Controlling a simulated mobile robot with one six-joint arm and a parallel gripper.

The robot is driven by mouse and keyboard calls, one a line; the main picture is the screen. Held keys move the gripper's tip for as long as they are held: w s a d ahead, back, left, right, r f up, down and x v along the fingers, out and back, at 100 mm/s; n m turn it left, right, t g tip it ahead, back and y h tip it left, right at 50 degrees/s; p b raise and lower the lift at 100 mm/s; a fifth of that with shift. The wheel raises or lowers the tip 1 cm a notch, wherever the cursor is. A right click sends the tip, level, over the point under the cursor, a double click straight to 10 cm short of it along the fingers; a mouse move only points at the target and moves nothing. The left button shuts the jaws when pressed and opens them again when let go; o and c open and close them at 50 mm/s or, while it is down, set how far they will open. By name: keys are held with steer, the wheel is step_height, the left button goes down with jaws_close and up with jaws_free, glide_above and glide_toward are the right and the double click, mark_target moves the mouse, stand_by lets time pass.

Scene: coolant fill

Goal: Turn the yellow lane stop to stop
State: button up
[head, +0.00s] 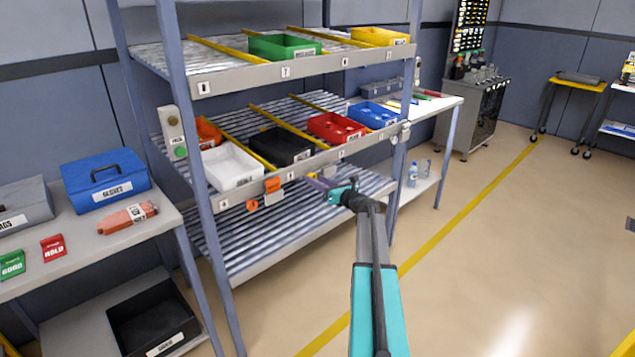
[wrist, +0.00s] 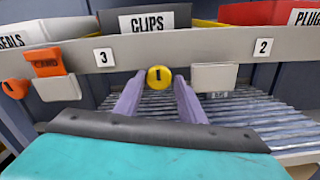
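The yellow lane stop is a round yellow knob (wrist: 160,78) on the shelf's grey front rail in the wrist view, between label 3 and label 2. It bears a short upright dark mark. A pale block (wrist: 214,78) sits on the rail just right of it. My gripper (wrist: 160,80) has its two purple fingers apart, one on each side of the knob, with a small gap showing on both sides. I cannot tell how far the tips reach past the knob.
An orange lever (wrist: 48,62) on a pale block is left on the same rail. Behind the rail stand a white bin (head: 232,168), a black CLIPS bin (head: 283,147) and a red bin (head: 336,128). The lower roller shelf lies beneath.

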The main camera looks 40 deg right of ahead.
steer(key=shift+o, duration=1.2)
steer(key=shift+a, duration=0.1)
steer(key=s+d+b, duration=0.1)
steer(key=s, duration=1.2)
steer(key=shift+s, duration=0.35)
